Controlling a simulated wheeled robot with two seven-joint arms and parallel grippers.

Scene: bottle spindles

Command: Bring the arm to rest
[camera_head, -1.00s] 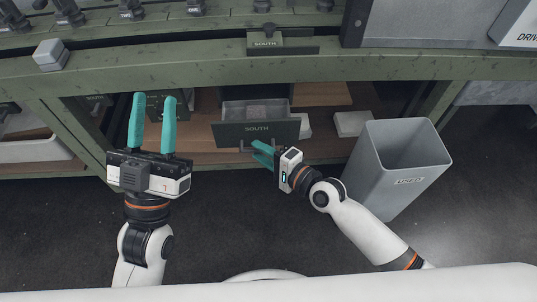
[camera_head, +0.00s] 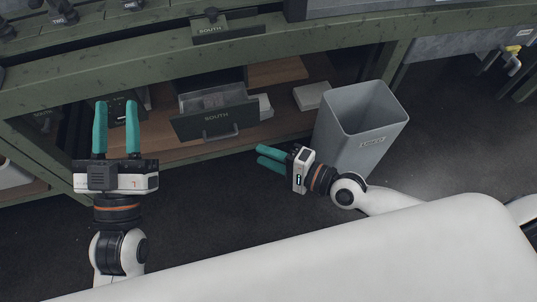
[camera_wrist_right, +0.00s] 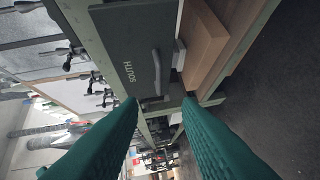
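My left gripper (camera_head: 116,128) is at the left of the head view, its two teal fingers spread apart and pointing up the picture, with nothing between them. My right gripper (camera_head: 268,158) is in front of the shelf, left of the grey bin, its teal fingers pointing left. In the right wrist view its fingers (camera_wrist_right: 160,130) stand apart with nothing between them. A dark drawer labelled SOUTH (camera_head: 216,123) is pulled out on the lower shelf. The right gripper is apart from its handle, which also shows in the right wrist view (camera_wrist_right: 156,72).
A grey bin (camera_head: 345,140) with a label stands on the floor to the right of the drawer. A pale block (camera_head: 311,95) lies on the wooden shelf (camera_head: 170,152). The green bench beam (camera_head: 150,70) runs above. Dark floor (camera_head: 200,225) in front is clear.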

